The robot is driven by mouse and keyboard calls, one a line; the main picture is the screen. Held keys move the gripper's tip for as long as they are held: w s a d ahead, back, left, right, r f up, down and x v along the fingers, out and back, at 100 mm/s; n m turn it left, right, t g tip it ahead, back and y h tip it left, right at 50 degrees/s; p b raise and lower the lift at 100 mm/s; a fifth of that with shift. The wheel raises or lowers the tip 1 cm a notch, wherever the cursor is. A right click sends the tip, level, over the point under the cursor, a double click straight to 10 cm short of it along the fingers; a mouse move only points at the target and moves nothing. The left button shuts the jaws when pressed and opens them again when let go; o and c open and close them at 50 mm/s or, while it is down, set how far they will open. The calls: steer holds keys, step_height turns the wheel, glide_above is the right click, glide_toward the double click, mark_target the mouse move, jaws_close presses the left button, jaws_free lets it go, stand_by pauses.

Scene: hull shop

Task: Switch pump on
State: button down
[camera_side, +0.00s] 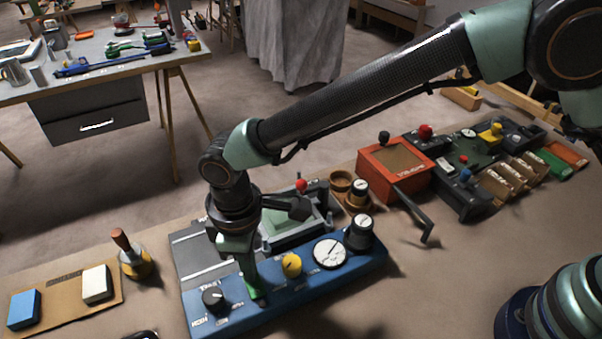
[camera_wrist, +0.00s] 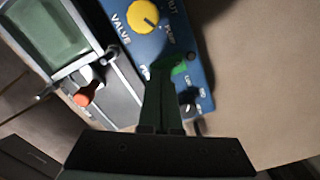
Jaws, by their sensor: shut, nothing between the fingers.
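The blue control panel (camera_side: 325,284) lies on the bench, with a green pump switch (camera_wrist: 181,67) near the word PUMP in the wrist view. My gripper (camera_side: 257,294) is shut and empty, pointing down at the panel between the black knob (camera_side: 213,298) and the yellow valve knob (camera_side: 291,265). In the wrist view my gripper (camera_wrist: 165,84) has its tips right beside the green switch and partly covers it. I cannot tell whether they touch, nor which way the switch is set.
A round white gauge (camera_side: 330,253) and a dark cylinder (camera_side: 360,232) stand on the panel's right part. A grey device with a red-tipped lever (camera_side: 301,186) sits close behind. An orange box (camera_side: 394,168) stands farther right. The bench in front of the panel is clear.

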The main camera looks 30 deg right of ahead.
steer(key=shift+f, duration=0.2)
steer(key=shift+r, duration=3.55)
steer(key=shift+d+r, duration=0.1)
steer(key=w+d+r+m+t, duration=0.1)
steer(key=w+d+r+m, duration=0.1)
steer(key=d+r, duration=0.35)
steer(key=w+d+r+m+t+y, duration=0.1)
steer(key=d+r+m, duration=0.1)
steer(key=d, duration=0.6)
steer(key=w+d+r+m+t, duration=0.1)
steer(key=w+d+r+m, duration=0.1)
steer(key=d+r, duration=0.35)
steer(key=s+d+m+t+h, duration=0.1)
steer(key=s+d+m, duration=0.5)
steer(key=d, duration=1.3)
steer(key=shift+s+f+t, duration=0.45)
steer(key=shift+s+t, duration=0.35)
steer(key=shift+s, duration=0.25)
